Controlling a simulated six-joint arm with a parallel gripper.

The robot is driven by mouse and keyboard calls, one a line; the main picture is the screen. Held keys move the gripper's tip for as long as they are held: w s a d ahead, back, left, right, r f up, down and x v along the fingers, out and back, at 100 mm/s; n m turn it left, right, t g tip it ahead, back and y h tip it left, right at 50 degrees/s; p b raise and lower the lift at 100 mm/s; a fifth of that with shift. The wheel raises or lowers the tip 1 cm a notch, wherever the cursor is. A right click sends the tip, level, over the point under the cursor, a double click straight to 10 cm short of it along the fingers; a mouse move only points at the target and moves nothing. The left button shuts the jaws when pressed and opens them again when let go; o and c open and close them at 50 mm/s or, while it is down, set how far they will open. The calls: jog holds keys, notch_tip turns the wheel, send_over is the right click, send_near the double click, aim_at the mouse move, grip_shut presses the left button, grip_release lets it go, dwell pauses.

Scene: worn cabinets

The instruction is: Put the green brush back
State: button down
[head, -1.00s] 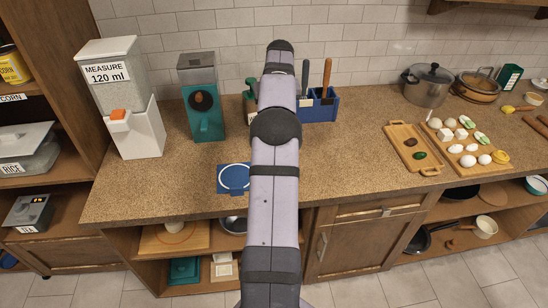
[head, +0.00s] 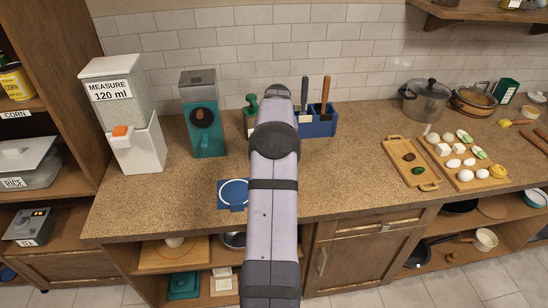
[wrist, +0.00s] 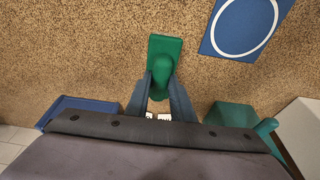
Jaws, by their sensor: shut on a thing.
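The green brush (wrist: 165,52) shows in the wrist view, its flat end lying beyond my gripper and its rounded part between the fingers. My gripper (wrist: 160,93) is shut on it. In the head view the arm hides the fingers. Part of the green brush (head: 252,104) shows just left of the arm, beside the blue caddy (head: 318,129). The caddy holds a black-handled tool (head: 304,92) and a brown-handled tool (head: 325,88), both upright. The caddy's left part is hidden by the arm. I cannot tell whether the brush touches the counter.
A teal machine (head: 207,140) stands left of the brush, and a white dispenser (head: 137,148) farther left. A blue mat with a white ring (head: 233,193) lies at the front. Boards with food (head: 408,170) are at the right. The counter between is clear.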

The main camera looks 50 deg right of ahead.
jog(key=shift+f+p, duration=0.7)
jog(key=shift+f, duration=1.15)
jog(key=shift+f, duration=0.1)
jog(key=shift+f, duration=0.15)
jog(key=c, duration=1.5)
grip_release()
jog(key=shift+c, duration=0.2)
jog(key=shift+r, duration=0.35)
jog(key=b+v, duration=0.3)
jog(key=v, duration=0.9)
jog(key=shift+f+b, duration=0.1)
jog(key=shift+b, duration=0.2)
